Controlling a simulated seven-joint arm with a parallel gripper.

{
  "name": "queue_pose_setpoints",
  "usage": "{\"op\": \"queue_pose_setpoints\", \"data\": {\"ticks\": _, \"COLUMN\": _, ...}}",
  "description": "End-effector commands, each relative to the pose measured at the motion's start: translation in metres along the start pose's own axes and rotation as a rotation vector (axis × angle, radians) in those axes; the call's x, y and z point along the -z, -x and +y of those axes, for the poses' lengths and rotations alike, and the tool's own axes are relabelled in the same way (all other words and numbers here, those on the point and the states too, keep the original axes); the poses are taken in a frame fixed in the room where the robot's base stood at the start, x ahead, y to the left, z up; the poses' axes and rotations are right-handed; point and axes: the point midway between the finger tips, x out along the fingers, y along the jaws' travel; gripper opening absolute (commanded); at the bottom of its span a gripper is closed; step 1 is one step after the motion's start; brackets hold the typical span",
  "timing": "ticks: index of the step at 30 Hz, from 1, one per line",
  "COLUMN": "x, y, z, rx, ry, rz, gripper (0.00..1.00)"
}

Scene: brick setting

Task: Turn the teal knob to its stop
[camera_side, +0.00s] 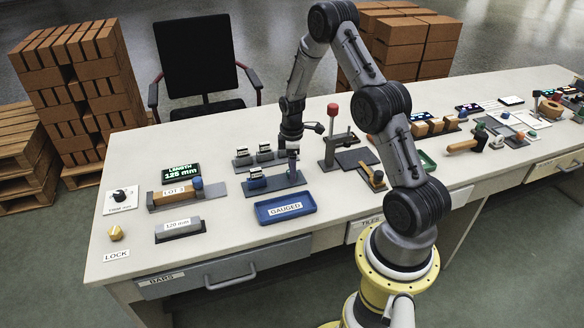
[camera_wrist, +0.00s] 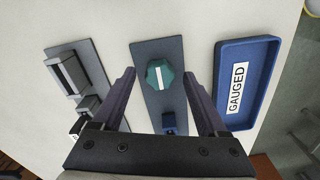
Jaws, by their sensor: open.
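The teal knob (camera_wrist: 160,76) is faceted, with a white line across its top running nearly along the length of its grey base plate (camera_wrist: 147,52). My gripper (camera_wrist: 159,73) is open, with one dark finger on each side of the knob in the wrist view and a visible gap to it on both sides. Whether the fingertips are down at the knob's height, I cannot tell. In the side view my gripper (camera_side: 291,163) is over the right part of the grey plate (camera_side: 275,186), and the knob is hidden there.
A small blue block (camera_side: 256,179) sits on the same plate. The blue GAUGED tray (camera_side: 286,216) lies in front. Behind is another grey plate with grey blocks (camera_side: 263,151). A red-topped post (camera_side: 332,125) stands just right of my gripper.

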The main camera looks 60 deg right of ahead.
Motion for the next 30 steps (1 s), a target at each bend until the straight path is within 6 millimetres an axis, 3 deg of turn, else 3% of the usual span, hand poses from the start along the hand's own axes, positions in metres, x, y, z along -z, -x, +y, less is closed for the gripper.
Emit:
{"op": "queue_pose_setpoints", "data": {"ticks": 4, "x": 0.0, "y": 0.0001, "z": 0.0, "rx": 0.0, "ry": 0.0, "rz": 0.0, "gripper": 0.74}}
{"op": "queue_pose_setpoints", "data": {"ticks": 16, "x": 0.0, "y": 0.0004, "z": 0.0, "rx": 0.0, "ry": 0.0, "rz": 0.0, "gripper": 0.02}}
{"op": "queue_pose_setpoints", "data": {"ticks": 30, "x": 0.0, "y": 0.0007, "z": -0.0002, "rx": 0.001, "ry": -0.083, "rz": 0.0, "gripper": 0.0}}
